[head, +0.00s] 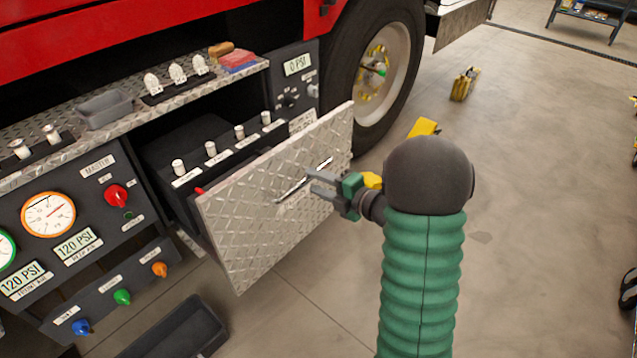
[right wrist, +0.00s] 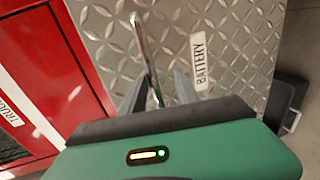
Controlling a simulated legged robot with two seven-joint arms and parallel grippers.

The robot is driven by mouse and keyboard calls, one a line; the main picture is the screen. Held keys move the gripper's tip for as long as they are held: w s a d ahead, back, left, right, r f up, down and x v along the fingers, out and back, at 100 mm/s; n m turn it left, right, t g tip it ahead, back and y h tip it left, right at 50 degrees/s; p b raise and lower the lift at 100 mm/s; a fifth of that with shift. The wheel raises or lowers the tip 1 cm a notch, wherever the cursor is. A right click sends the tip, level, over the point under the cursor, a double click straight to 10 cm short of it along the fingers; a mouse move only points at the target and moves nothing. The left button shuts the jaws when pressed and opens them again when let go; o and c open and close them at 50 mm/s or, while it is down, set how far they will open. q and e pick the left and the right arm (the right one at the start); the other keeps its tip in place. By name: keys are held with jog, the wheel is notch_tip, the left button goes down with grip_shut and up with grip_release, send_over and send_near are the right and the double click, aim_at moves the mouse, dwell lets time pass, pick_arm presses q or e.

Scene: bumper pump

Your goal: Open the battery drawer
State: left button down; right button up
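The battery drawer has a silver diamond-plate front (head: 275,215) and stands pulled out from the truck's side. Its dark inside, with several white-capped knobs, shows behind the front. A thin metal handle (head: 292,190) runs along the front; it also shows in the right wrist view (right wrist: 145,52), beside the "BATTERY" label (right wrist: 199,61). My right gripper (head: 317,181) is at the handle. In the right wrist view its two fingers (right wrist: 158,92) are apart, one on each side of the handle's near end, with gaps visible. My left gripper is not in view.
A control panel with gauges and coloured knobs (head: 115,195) is left of the drawer. A dark open bin (head: 180,330) sits below. The floor at right is mostly clear.

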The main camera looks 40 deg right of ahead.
jog(key=shift+a+r, duration=0.1)
jog(key=p+v, duration=0.3)
jog(key=v, duration=1.4)
jog(key=shift+w, duration=0.1)
